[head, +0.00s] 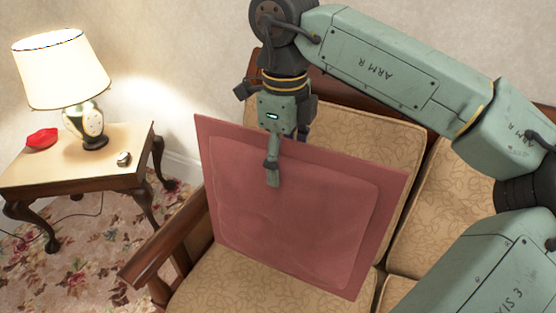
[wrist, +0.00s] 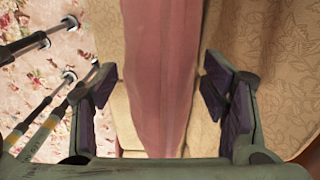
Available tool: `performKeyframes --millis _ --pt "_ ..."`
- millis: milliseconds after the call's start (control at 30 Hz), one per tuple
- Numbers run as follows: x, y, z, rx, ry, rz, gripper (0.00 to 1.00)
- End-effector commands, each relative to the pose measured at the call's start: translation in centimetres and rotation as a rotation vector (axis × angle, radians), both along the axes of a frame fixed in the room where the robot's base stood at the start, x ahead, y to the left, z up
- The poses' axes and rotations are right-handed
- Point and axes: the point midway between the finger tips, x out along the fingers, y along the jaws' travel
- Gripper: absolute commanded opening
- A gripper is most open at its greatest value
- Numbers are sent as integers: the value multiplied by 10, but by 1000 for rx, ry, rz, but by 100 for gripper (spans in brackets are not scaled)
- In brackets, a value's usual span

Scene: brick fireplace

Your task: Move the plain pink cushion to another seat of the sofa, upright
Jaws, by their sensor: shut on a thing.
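The plain pink cushion (head: 290,215) hangs upright and slightly tilted over the left seat of the sofa (head: 215,285). My gripper (head: 273,172) is shut on its top edge, with one finger showing on the near face. In the wrist view the cushion (wrist: 160,70) runs edge-on between the two finger pads of my gripper (wrist: 160,108). The cushion hides much of the left seat and backrest. I cannot tell whether its lower edge touches the seat.
A wooden armrest (head: 165,240) stands left of the cushion. A side table (head: 75,165) with a lamp (head: 85,110), a red object (head: 42,138) and a small clock-like item (head: 123,158) is further left. The sofa's right backrest (head: 440,205) is partly behind my arm.

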Motion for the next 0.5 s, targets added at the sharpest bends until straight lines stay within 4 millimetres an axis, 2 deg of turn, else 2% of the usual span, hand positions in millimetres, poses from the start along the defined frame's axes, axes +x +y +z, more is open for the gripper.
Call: performKeyframes --millis 100,333,500 --pt "10 -4 -14 1 1 -1 6" --pt "26 -10 -31 1 0 0 6" --pt "25 -10 -43 1 0 2 6"
